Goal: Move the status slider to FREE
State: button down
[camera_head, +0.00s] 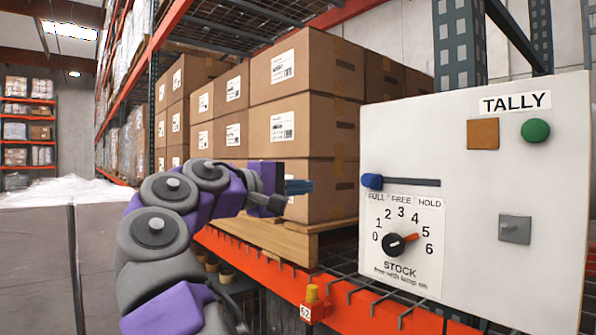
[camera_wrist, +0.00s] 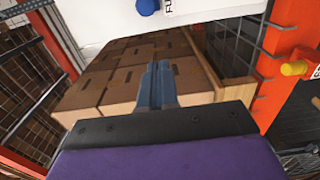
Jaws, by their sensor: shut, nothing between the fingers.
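The status slider has a blue knob (camera_head: 372,181) at the left end of its dark horizontal slot, above the word FULL. The words FREE and HOLD stand further right under the slot. The slider is on a white panel (camera_head: 470,160) labelled TALLY. The blue knob also shows at the top of the wrist view (camera_wrist: 147,6). My gripper (camera_head: 308,187) is shut and empty, left of the knob and apart from it, with boxes behind it. In the wrist view its blue fingers (camera_wrist: 156,75) lie together, pointing towards the panel's lower left side.
The panel also bears a STOCK dial (camera_head: 396,244) with its red pointer between 4 and 5, an orange square (camera_head: 483,134), a green button (camera_head: 535,130) and a grey switch (camera_head: 515,229). Stacked cartons (camera_head: 305,120) and an orange rack beam (camera_head: 270,262) stand left of it.

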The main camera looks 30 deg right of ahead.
aim_at(371, 181)
jog(key=d, duration=0.9)
jog(key=shift+w+r+b, duration=0.3)
jog(key=shift+w+r, duration=0.1)
jog(key=shift+r, duration=0.05)
jog(key=shift+w+d, duration=0.1)
jog(key=shift+d, duration=0.75)
jog(key=shift+w+d+p, duration=0.1)
jog(key=shift+d+p, duration=0.4)
jog(key=shift+d, duration=1.05)
jog(key=shift+a, duration=0.35)
jog(key=shift+s+b, duration=0.35)
jog(key=shift+s, duration=0.25)
